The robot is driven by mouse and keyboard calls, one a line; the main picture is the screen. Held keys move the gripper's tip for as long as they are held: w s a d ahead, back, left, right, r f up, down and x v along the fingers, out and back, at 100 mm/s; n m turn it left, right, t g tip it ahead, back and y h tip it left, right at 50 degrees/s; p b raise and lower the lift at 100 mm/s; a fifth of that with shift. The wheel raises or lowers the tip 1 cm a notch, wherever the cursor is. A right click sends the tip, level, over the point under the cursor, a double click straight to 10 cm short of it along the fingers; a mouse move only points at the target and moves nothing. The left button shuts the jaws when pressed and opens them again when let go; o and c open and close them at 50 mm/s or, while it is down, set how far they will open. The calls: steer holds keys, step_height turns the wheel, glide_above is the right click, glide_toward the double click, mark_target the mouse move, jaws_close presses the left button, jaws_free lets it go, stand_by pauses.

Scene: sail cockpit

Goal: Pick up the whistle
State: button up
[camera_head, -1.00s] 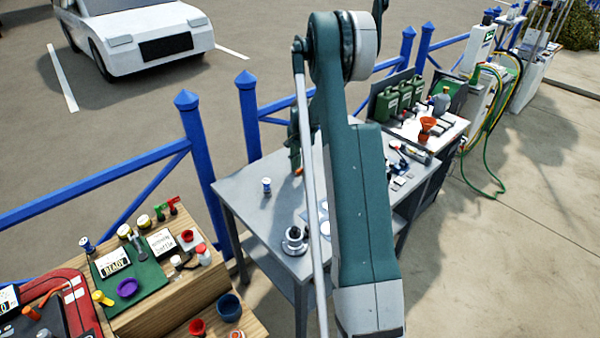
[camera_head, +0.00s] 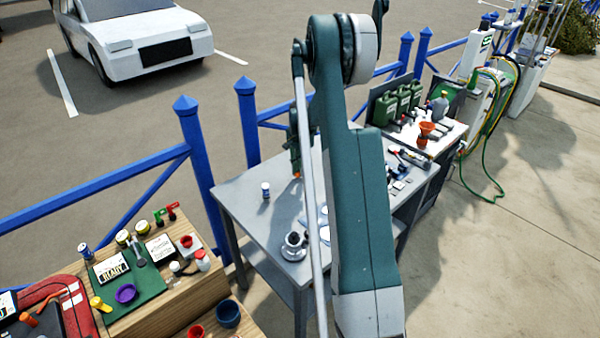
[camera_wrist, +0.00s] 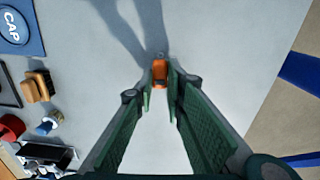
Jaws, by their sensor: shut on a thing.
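The orange whistle (camera_wrist: 160,73) is between the two green fingers of my gripper (camera_wrist: 160,88) in the wrist view. My gripper is shut on it. The finger shadows meet close behind the whistle, so it is on or just above the grey table top (camera_wrist: 215,45); I cannot tell which. In the head view my gripper (camera_head: 297,165) points down over the table, with a small orange bit of the whistle (camera_head: 297,176) at its tip. My arm hides part of the table there.
A blue and white can (camera_head: 265,190) and a round metal fitting (camera_head: 294,246) stand on the same table. In the wrist view a blue CAP mat (camera_wrist: 22,25), an orange-brown block (camera_wrist: 37,86) and a red object (camera_wrist: 10,127) lie to the left. Blue fence posts (camera_head: 246,120) stand behind.

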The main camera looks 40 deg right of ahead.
step_height(320, 180, up, 9)
steer(key=shift+f, duration=0.2)
stand_by(0.3)
